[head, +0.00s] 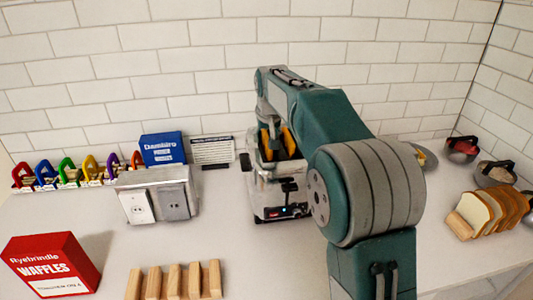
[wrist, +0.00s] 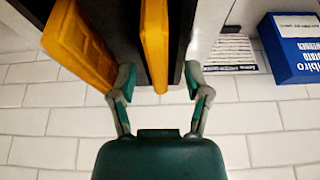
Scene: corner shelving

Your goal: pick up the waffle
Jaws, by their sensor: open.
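Two yellow-orange waffles stand upright in the slots of a silver toaster (head: 264,190) by the back wall. In the head view, one waffle (head: 288,141) shows right of the fingers and part of the other (head: 265,145) shows at left; my arm hides some of both. In the wrist view, one waffle (wrist: 154,45) lies between the open fingers of my gripper (wrist: 158,82), with a gap on each side. The other waffle (wrist: 80,45) is left of the left finger. My gripper (head: 270,132) is above the toaster, holding nothing.
A red waffle box (head: 50,265) stands front left, near wooden blocks (head: 175,282). An outlet box (head: 158,195) and a blue box (head: 162,149) are left of the toaster. Bread slices (head: 490,212) stand at right. A tiled wall (head: 200,75) is close behind.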

